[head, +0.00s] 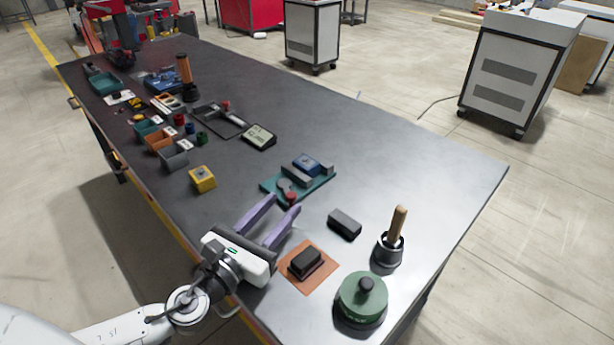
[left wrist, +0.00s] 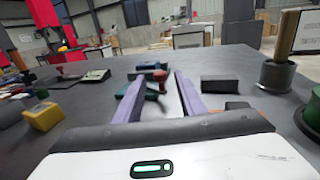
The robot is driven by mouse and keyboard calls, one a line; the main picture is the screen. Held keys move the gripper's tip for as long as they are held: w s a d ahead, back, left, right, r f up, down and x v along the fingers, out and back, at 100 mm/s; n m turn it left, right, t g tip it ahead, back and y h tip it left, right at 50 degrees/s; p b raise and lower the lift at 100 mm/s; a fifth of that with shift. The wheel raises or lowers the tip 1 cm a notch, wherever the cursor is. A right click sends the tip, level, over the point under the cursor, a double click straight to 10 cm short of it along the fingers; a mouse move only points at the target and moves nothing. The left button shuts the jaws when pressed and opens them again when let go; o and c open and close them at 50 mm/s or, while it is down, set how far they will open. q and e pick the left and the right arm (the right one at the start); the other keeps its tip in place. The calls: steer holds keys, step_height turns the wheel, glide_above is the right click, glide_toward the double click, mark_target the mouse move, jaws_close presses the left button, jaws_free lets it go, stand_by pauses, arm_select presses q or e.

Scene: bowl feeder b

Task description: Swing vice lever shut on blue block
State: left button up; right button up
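The vice is a teal base (head: 318,184) with grey jaws (head: 297,177) in the middle of the table. A blue block (head: 307,163) sits at its far jaw. The lever with a red knob (head: 291,197) is at the vice's near end; the knob also shows in the left wrist view (left wrist: 160,75). My left gripper (head: 284,203) is open, its two purple fingers pointing at the vice's near end. In the left wrist view the knob appears between the fingers, beyond their tips; I cannot tell whether they touch. The fingers hide part of the vice there. My right gripper is not in view.
A black block (head: 344,223) lies right of the fingers. A dark block on an orange mat (head: 306,281), a green round container (head: 361,300) and a wooden-handled tool in a holder (head: 390,245) stand nearer. A yellow cube (head: 202,179) is left.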

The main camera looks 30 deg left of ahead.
arm_select(q)
steer(key=w, duration=0.6)
steer(key=w+p, duration=0.1)
steer(key=w, duration=0.1)
steer(key=shift+w+d+r, duration=0.1)
steer(key=shift+w+d, duration=0.25)
steer(key=shift+w, duration=0.05)
jaws_close()
